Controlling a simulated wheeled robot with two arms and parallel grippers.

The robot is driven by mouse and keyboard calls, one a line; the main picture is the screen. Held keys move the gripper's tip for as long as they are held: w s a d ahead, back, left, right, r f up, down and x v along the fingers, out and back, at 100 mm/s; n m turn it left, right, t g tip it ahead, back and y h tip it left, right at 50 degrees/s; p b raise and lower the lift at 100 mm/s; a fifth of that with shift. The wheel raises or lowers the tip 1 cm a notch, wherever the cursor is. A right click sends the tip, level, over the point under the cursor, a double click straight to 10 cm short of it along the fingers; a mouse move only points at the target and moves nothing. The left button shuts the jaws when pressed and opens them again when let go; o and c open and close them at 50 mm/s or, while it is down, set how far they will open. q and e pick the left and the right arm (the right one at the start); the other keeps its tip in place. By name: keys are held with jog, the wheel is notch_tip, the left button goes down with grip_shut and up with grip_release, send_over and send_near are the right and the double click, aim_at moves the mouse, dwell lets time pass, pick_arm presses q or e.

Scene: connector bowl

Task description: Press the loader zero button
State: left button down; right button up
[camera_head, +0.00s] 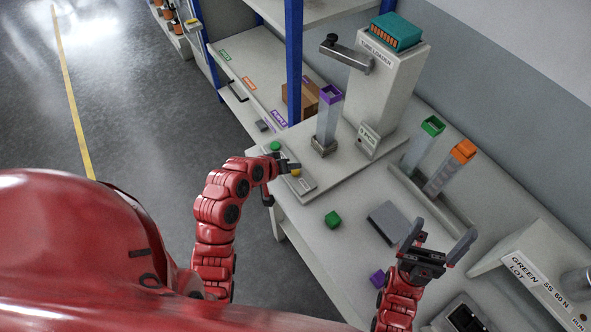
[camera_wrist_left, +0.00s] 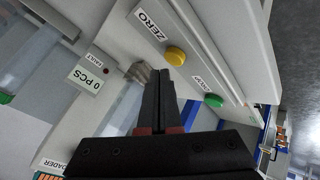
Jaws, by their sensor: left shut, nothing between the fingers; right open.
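The tube loader (camera_head: 385,95) stands at the back of the table. Its low button panel (camera_head: 303,185) has a yellow button (camera_head: 296,172) and a green button (camera_head: 275,146). In the left wrist view the yellow button (camera_wrist_left: 176,57) is beside the ZERO label (camera_wrist_left: 151,25), and the green button (camera_wrist_left: 213,100) is further right. My left gripper (camera_head: 296,167) is shut and empty, with its tips close to the yellow button; I cannot tell whether they touch it. The loader display (camera_wrist_left: 88,80) reads 0 PCS. My right gripper (camera_head: 443,243) is open and empty over the table's front.
A tube with a purple top (camera_head: 329,112) stands in front of the loader. Tubes with green (camera_head: 432,126) and orange (camera_head: 463,151) tops stand in a rack to the right. A green cube (camera_head: 332,219), a purple cube (camera_head: 377,279) and a grey block (camera_head: 389,223) lie on the table.

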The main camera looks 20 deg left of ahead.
aim_at(293, 174)
pick_arm(q)
jog(key=shift+r+p, duration=1.25)
jog(key=shift+r, duration=1.3)
jog(key=shift+f, duration=0.1)
